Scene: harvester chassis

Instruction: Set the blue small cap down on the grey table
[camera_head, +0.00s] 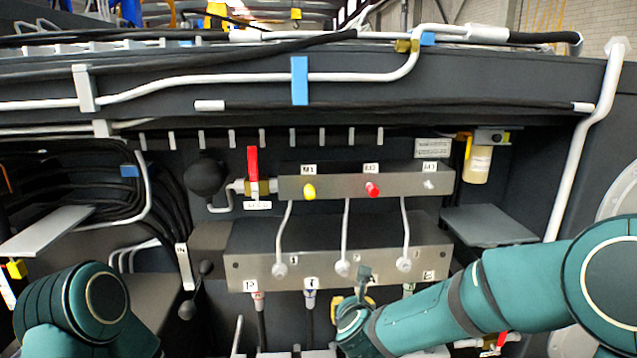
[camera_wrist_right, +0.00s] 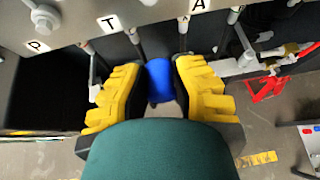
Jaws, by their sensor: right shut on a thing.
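The blue small cap (camera_wrist_right: 159,80) sits between the two yellow fingers of my right gripper (camera_wrist_right: 160,88) in the right wrist view, and the gripper is shut on it. In the head view my right gripper (camera_head: 366,301) is mostly hidden behind my own wrist, low in front of the manifold block, and the cap cannot be made out. Two flat grey table-like plates show: one at the right (camera_head: 488,226) and one at the left (camera_head: 45,231). I cannot tell which is the grey table. The cap is apart from both. My left gripper is out of view.
The metal manifold block (camera_head: 335,252) with hoses below it is close to my right gripper. Above it, a metal bar (camera_head: 330,185) carries a yellow cap (camera_head: 309,191) and a red cap (camera_head: 372,189). A red-handled valve (camera_head: 253,172) stands left of that bar. The right plate's top looks clear.

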